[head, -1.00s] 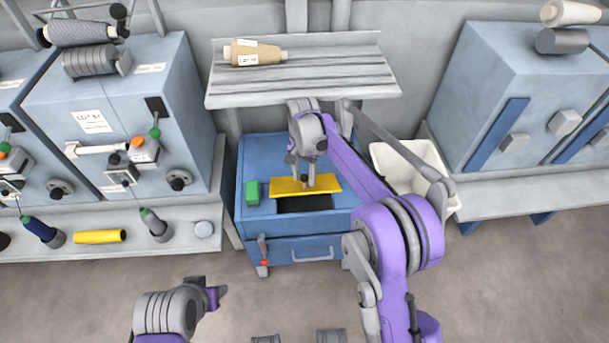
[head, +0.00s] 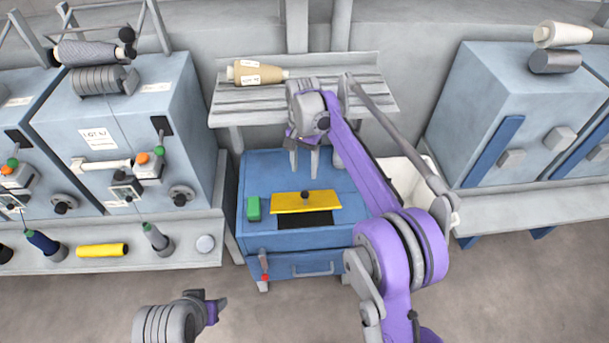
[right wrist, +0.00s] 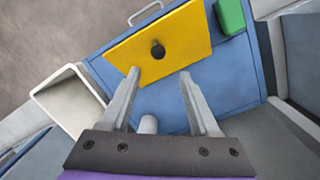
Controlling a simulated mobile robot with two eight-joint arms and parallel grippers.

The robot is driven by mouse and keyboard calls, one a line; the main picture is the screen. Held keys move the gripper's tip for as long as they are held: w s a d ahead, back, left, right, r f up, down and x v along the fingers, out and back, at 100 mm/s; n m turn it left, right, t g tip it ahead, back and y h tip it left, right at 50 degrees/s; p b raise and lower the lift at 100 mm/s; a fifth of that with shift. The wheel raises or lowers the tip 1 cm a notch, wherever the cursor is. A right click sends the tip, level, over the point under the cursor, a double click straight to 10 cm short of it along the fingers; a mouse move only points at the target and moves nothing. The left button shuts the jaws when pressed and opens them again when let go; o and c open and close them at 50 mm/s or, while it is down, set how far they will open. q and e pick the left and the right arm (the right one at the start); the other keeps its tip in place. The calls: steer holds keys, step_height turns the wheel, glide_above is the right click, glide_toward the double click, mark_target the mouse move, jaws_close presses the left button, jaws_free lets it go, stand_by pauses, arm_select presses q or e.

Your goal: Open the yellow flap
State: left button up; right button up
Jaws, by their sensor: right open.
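The yellow flap (head: 285,203) lies on top of the blue cabinet (head: 258,172), with a dark opening (head: 306,219) uncovered along its front edge. A small black knob (head: 305,195) stands on the flap. The flap (right wrist: 185,38) and knob (right wrist: 157,50) also show in the right wrist view. My right gripper (head: 304,172) is open and empty, behind and above the knob; its spread fingers also show in the right wrist view (right wrist: 159,76). My left gripper (head: 216,303) is low at the left, well away from the cabinet; its jaws are unclear.
A green block (head: 253,208) sits left of the flap. A slatted shelf (head: 350,97) with a tan yarn cone (head: 258,73) is behind the cabinet. A white bin (head: 424,171) stands at its right. Grey-blue machines stand on both sides. Floor in front is clear.

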steer(key=shift+r, duration=0.25)
steer(key=shift+c, duration=0.2)
